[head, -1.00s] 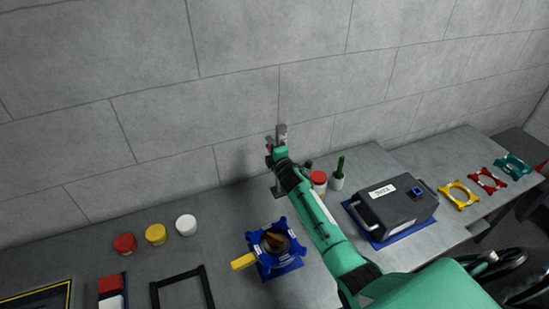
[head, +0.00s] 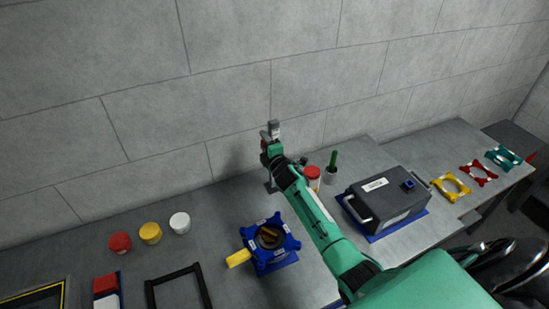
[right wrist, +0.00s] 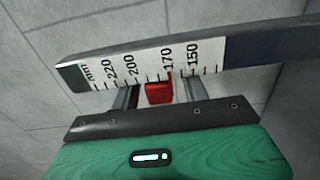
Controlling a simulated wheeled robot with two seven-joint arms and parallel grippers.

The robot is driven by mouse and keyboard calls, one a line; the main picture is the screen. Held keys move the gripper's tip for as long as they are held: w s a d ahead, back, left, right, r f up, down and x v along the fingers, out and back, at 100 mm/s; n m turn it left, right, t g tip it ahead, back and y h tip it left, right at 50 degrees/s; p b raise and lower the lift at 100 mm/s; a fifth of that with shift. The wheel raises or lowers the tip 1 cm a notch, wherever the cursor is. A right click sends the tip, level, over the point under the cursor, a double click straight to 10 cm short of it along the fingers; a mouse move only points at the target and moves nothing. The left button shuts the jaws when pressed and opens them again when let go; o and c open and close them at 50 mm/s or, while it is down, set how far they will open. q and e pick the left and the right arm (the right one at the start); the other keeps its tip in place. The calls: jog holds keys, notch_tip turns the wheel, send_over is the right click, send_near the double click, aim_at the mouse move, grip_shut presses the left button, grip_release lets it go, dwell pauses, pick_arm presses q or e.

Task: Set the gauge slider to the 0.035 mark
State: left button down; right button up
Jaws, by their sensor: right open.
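The gauge's white scale (right wrist: 150,64) runs along a dark bar in the right wrist view, marked mm with 220, 200, 170 and 150 legible. The red slider (right wrist: 158,92) sits by the scale's lower edge, close to the 170 label. My right gripper (right wrist: 160,88) is open, with one finger on each side of the slider and a visible gap to each. In the head view my right gripper (head: 271,134) is up before the wall, with part of the grey gauge (head: 274,126) beside it; the slider is too small to read there. My left gripper is not in view.
On the bench below are a blue fixture (head: 270,245) with a yellow handle, a red-lidded jar (head: 312,173), a green-handled tool in a cup (head: 332,170) and a dark case (head: 383,200). Small lidded pots (head: 150,233) stand left. The wall (head: 120,70) is close behind.

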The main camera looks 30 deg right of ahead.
jog(key=s+b, duration=0.3)
jog(key=s, duration=0.9)
jog(key=shift+s+a, duration=0.25)
jog(key=shift+a, duration=0.1)
